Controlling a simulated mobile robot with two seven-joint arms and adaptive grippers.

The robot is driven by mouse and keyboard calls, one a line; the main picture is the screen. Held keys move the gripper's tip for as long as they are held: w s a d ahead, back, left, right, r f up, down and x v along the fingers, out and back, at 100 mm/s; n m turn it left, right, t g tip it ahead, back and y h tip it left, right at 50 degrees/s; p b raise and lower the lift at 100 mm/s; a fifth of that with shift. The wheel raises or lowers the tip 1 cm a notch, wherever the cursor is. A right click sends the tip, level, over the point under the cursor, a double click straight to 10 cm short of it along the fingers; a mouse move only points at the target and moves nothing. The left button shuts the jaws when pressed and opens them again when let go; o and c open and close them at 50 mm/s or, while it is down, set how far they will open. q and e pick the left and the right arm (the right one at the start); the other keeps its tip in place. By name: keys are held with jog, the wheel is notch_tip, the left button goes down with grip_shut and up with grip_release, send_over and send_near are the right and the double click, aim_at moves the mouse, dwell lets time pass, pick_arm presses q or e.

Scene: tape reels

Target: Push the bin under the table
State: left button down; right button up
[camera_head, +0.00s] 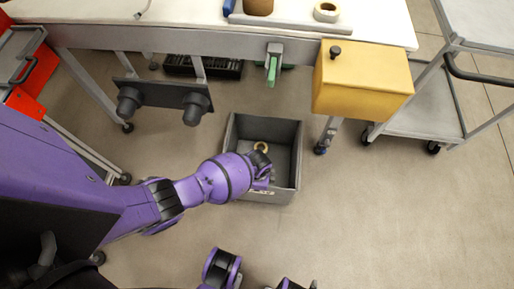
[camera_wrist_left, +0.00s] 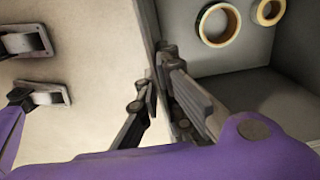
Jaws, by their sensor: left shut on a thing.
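The grey open-top bin (camera_head: 291,148) stands on the floor just in front of the table (camera_head: 110,38), with its far side close to the table's front edge. It also fills the right of the left wrist view (camera_wrist_left: 245,70). Tape rolls lie in it, a yellow one (camera_head: 260,146) and a pale one (camera_wrist_left: 218,24). My left gripper (camera_head: 263,183) is at the bin's near wall. In the left wrist view its fingers (camera_wrist_left: 165,92) are on either side of the wall's rim, shut on it. My arm hides part of the bin.
A yellow box (camera_head: 360,82) hangs at the table's front edge, above a table leg with a caster (camera_head: 321,149). A black crate (camera_head: 204,68) is under the table. A grey cart (camera_head: 425,105) stands right, a red one (camera_head: 38,72) left. Floor right of the bin is clear.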

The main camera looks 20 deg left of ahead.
pick_arm(q)
jog(key=w+a+b, duration=0.2)
jog(key=w+b, duration=0.1)
jog(key=w, duration=0.4)
jog(key=shift+w+a, duration=0.2)
jog(key=shift+w, duration=0.15)
pick_arm(e)
jog(key=shift+w+d+f, duration=0.15)
jog(key=shift+f, duration=0.4)
jog(key=shift+w+d+f, duration=0.15)
jog(key=shift+f, duration=0.4)
